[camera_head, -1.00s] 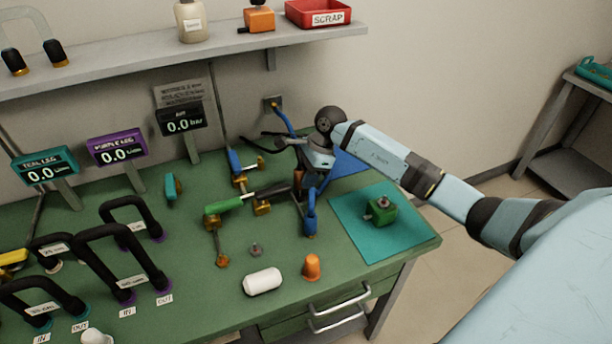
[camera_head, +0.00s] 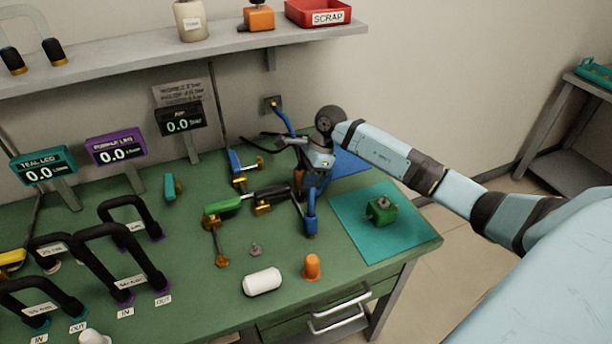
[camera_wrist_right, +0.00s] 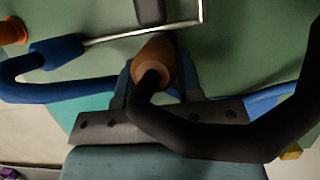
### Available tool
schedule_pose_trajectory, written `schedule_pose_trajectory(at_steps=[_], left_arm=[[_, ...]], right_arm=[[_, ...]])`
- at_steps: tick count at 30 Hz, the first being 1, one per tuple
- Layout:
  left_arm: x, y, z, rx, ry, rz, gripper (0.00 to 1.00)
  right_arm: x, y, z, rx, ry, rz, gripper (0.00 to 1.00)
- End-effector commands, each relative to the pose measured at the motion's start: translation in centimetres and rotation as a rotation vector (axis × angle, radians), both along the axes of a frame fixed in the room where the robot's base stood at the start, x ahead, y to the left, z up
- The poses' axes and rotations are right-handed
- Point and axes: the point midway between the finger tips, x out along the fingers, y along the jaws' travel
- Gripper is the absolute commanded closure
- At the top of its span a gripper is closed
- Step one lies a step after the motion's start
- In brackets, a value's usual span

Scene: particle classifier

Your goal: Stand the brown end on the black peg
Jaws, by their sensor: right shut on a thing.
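My right gripper (camera_head: 305,180) is low over the middle of the bench. In the right wrist view its fingers (camera_wrist_right: 155,90) are shut around the brown end (camera_wrist_right: 152,60), a short cylinder with a black hose (camera_wrist_right: 215,138) curving away from it. In the head view the brown end (camera_head: 298,178) shows only as a small patch beside the gripper. A dark bar (camera_head: 272,191) on brass fittings lies just left of the gripper. I cannot make out for certain which part is the black peg. My left gripper is not in view.
A blue hose (camera_head: 310,222) stands close in front of the gripper. A green block (camera_head: 381,209) sits on the teal mat (camera_head: 350,232). Black hose loops (camera_head: 105,240) fill the left.

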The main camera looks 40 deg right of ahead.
Motion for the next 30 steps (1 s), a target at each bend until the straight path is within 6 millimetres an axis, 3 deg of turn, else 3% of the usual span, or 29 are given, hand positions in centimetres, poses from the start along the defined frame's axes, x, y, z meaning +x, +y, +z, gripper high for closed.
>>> schedule_pose_trajectory(at_steps=[30], left_arm=[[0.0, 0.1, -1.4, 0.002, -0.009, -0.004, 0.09]], right_arm=[[0.0, 0.0, -2.1, 0.0, -0.001, 0.0, 0.9]])
